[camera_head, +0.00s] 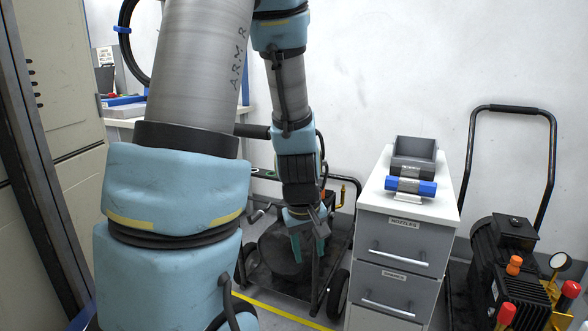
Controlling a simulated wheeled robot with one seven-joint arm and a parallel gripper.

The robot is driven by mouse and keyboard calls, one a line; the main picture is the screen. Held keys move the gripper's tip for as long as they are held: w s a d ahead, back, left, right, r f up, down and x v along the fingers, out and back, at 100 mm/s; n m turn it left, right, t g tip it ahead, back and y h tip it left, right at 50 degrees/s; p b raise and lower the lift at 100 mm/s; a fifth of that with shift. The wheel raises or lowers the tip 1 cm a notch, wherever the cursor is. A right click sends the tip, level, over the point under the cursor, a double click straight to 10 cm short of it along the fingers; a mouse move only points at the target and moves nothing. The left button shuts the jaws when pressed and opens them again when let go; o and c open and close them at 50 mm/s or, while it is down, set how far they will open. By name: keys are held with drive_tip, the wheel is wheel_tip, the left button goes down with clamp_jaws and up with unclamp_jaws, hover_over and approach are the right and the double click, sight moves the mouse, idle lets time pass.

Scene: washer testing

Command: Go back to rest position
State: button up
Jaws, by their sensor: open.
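My arm hangs in front of the camera, with large grey and light blue links on the left and a thinner forearm in the middle. My gripper (309,243) is at the lower end of the forearm and points down. Its fingers are apart and nothing shows between them. It appears in front of a dark wheeled cart (281,246), left of the drawer cabinet (405,232). My own arm links hide much of the left side.
On the cabinet are a grey bin (414,155) and a blue cylinder on a grey holder (410,187). A pressure washer (503,262) with a tall handle stands at right. A workbench (123,121) and a large beige cabinet (62,110) are at left. Yellow tape (283,313) marks the floor.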

drive_tip(key=s+a+r+m+g+y, duration=0.1)
drive_tip(key=s+a+r+m, duration=0.1)
drive_tip(key=a, duration=0.3)
drive_tip(key=s+a+r+m, duration=0.2)
drive_tip(key=a+r, duration=0.1)
drive_tip(key=a, duration=0.2)
wheel_tip(320, 180, up, 23)
drive_tip(key=p, duration=2.3)
drive_tip(key=shift+f, duration=0.15)
